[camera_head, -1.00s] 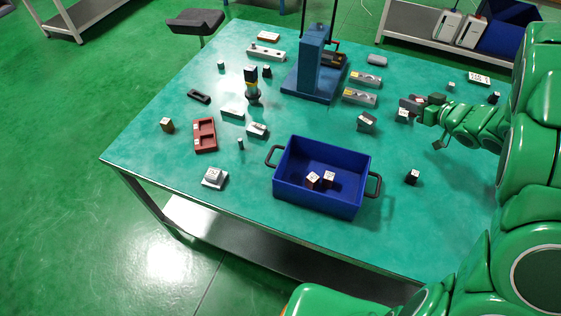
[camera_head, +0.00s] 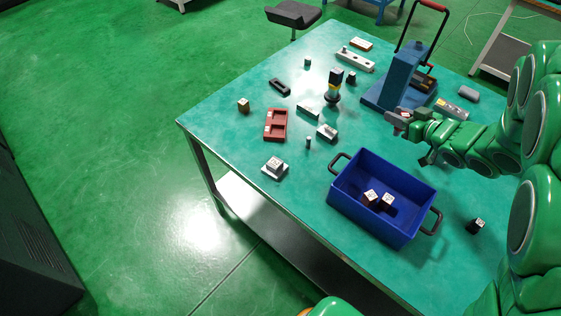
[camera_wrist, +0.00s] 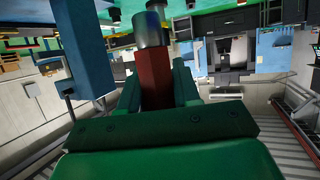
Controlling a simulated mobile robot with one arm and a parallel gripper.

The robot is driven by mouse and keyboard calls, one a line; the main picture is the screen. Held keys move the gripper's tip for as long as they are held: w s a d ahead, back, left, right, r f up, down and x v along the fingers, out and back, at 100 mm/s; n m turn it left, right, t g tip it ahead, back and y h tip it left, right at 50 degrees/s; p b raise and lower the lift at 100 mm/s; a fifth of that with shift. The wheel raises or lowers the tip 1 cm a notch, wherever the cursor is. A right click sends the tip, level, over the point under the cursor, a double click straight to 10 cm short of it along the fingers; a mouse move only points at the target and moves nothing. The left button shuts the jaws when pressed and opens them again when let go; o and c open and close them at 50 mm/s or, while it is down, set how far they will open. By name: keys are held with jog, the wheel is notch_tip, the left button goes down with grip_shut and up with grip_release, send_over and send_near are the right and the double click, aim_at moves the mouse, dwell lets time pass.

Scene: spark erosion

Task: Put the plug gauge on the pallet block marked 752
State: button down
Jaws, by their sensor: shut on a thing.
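My gripper (camera_wrist: 155,88) is shut on the plug gauge, which has a dark red handle (camera_wrist: 153,78) and a grey steel cylinder (camera_wrist: 150,28) at its far end. In the head view my gripper (camera_head: 404,121) is over the table's right part, in front of the blue press, and the gauge (camera_head: 395,116) shows small at its tip. A pale block (camera_head: 274,168) with dark marks on top stands near the table's front left edge. Another grey block (camera_head: 327,132) lies left of my gripper. I cannot read 752 on any block.
A blue bin (camera_head: 345,199) with two small marked cubes stands in front of my gripper. The blue press (camera_head: 399,78) rises behind it. A red tray (camera_head: 275,125), a dark-and-yellow upright piece (camera_head: 334,88) and several small blocks lie to the left. A black cube (camera_head: 475,226) is at right.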

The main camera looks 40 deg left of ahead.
jog(key=s+a+n+g, duration=0.3)
jog(key=s+a, duration=0.9)
jog(key=a, duration=0.3)
jog(key=n+g, duration=0.2)
jog(key=g, duration=0.1)
send_over(270, 160)
jog(key=shift+y, duration=0.3)
jog(key=shift+a+f, duration=0.1)
jog(key=shift+f, duration=4.3)
jog(key=c, duration=0.8)
grip_release()
jog(key=shift+f, duration=0.1)
